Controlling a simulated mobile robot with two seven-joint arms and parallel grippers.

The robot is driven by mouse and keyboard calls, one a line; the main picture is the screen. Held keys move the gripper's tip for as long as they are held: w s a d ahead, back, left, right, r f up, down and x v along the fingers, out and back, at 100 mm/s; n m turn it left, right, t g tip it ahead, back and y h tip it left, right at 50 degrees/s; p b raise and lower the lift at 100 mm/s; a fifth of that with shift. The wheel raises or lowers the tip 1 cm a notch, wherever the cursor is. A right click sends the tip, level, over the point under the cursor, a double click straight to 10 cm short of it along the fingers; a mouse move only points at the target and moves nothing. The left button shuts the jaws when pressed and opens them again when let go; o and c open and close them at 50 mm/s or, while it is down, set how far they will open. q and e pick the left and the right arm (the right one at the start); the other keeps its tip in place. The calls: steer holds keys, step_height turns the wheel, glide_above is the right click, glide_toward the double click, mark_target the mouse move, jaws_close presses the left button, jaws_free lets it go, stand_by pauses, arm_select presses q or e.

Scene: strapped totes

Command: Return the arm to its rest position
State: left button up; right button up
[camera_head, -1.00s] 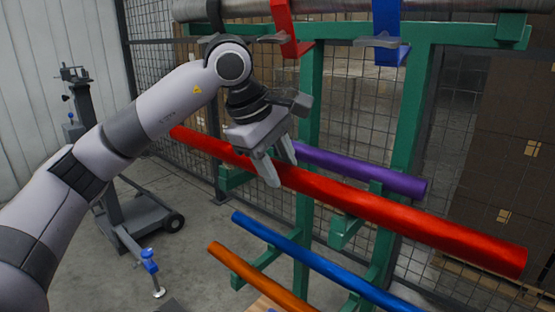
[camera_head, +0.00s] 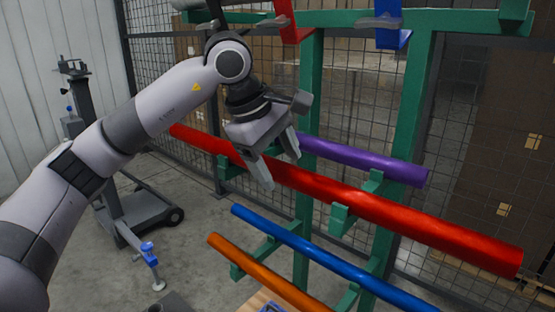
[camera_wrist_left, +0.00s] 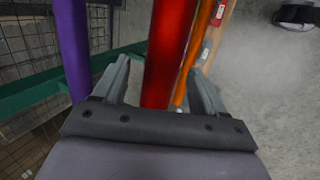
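My left arm (camera_head: 150,115) comes in from the left, bent at a joint near the top. My left gripper (camera_head: 281,171) points downward, fingers apart and nothing held, over the long red tube (camera_head: 400,215). In the left wrist view the gripper (camera_wrist_left: 160,85) shows its two fingers spread, with the red tube (camera_wrist_left: 168,50) running lengthwise across the gap. Whether the tube lies between the fingertips or beyond them I cannot tell. My right gripper is not in view.
A green rack (camera_head: 407,110) holds the red tube and purple (camera_head: 370,161), blue (camera_head: 330,260) and orange (camera_head: 262,273) tubes. Red (camera_head: 291,22) and blue (camera_head: 389,25) brackets hang above. A wire fence stands behind. A wheeled stand (camera_head: 125,215) is at left on open floor.

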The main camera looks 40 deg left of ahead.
arm_select(q)
steer(key=v, duration=0.7)
steer(key=shift+p, duration=0.35)
steer(key=shift+s+r, duration=0.1)
